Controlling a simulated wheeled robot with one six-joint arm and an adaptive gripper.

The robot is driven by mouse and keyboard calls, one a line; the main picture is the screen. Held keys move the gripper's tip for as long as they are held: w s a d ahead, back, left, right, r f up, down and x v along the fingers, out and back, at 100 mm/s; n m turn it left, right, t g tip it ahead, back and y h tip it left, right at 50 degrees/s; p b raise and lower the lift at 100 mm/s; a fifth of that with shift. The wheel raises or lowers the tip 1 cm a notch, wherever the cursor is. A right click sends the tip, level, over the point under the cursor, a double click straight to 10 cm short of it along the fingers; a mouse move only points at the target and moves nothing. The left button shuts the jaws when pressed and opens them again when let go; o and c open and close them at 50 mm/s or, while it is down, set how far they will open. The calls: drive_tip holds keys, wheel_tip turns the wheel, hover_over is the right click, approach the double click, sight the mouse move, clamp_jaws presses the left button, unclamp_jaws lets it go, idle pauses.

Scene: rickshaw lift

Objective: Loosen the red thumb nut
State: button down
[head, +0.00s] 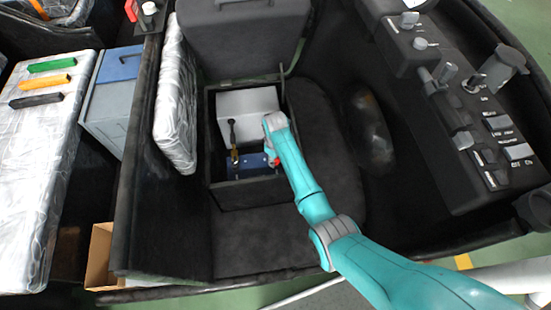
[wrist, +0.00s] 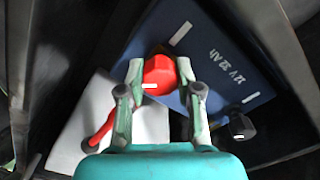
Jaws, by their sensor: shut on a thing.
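The red thumb nut (wrist: 160,72) sits between my gripper's fingertips in the wrist view, over the blue battery (wrist: 228,48) marked 12V 32Ah. My gripper (wrist: 160,80) is shut on the nut, with one finger on each side of it. In the head view, a bit of red (head: 275,161) shows beside my wrist, inside the open dark box (head: 243,193) that holds the battery. My arm hides most of the nut there. A red cable (wrist: 98,131) runs at the left in the wrist view, over a white block (wrist: 68,148).
A black terminal or knob (wrist: 242,127) stands at the right in the wrist view. The box walls enclose my gripper closely. The raised lid or seat (head: 240,45) stands behind the box. A lever panel (head: 455,110) is at the right, and a clear-wrapped cushion (head: 172,105) at the left.

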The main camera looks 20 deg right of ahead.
drive_tip(key=c, duration=1.1)
unclamp_jaws()
drive_tip(key=shift+o, duration=0.2)
wheel_tip(320, 180, up, 12)
